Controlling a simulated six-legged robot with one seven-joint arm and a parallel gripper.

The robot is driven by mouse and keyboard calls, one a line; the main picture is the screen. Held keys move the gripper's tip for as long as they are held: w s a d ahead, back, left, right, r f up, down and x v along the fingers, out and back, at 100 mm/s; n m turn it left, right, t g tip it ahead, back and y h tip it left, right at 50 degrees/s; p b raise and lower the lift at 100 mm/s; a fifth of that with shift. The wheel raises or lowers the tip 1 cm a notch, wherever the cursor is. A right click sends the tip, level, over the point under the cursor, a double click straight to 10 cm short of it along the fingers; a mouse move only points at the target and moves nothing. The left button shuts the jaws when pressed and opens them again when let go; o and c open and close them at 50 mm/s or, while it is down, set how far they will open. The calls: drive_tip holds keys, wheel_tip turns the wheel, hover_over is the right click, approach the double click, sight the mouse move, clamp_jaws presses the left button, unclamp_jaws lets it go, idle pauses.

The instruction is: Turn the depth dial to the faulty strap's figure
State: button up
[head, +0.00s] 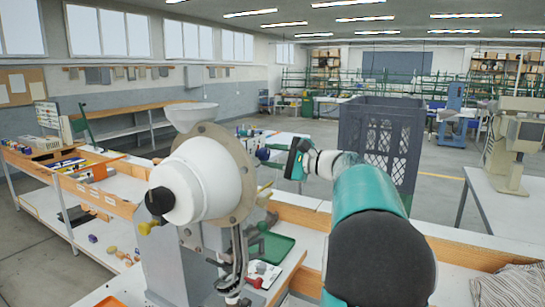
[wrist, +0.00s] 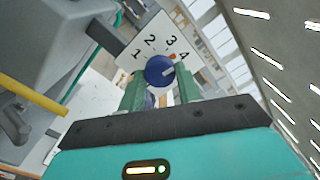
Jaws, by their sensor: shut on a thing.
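The depth dial (wrist: 160,70) is a round blue knob on a white plate (wrist: 146,48) marked 1, 2, 3 and 4. A pale line on the knob points right, roughly toward the 4; the small picture leaves its exact setting unsure. A small orange mark shows on the plate near the knob. My gripper (wrist: 161,88) has its green fingers on either side of the knob and is shut on it. In the head view the dial (head: 262,154) shows small and blue beside the press (head: 205,180), with my gripper (head: 276,152) reaching it from the right. I cannot make out a faulty strap.
A dark plastic crate (head: 380,140) stands behind my arm. A green tray (head: 272,247) lies below the press on the bench. A yellow bar (wrist: 30,92) runs along the left in the wrist view. Shelved benches (head: 100,190) line the left; the floor beyond is open.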

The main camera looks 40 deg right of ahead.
drive_tip(key=n, duration=0.5)
drive_tip(key=shift+s+n, duration=0.1)
drive_tip(key=shift+n, duration=0.2)
idle(0.4)
drive_tip(key=o, duration=1)
drive_tip(key=shift+s, duration=0.1)
drive_tip(key=shift+c, duration=0.2)
drive_tip(key=v, duration=1.3)
drive_tip(key=shift+s, duration=0.25)
drive_tip(key=shift+s+d, duration=0.1)
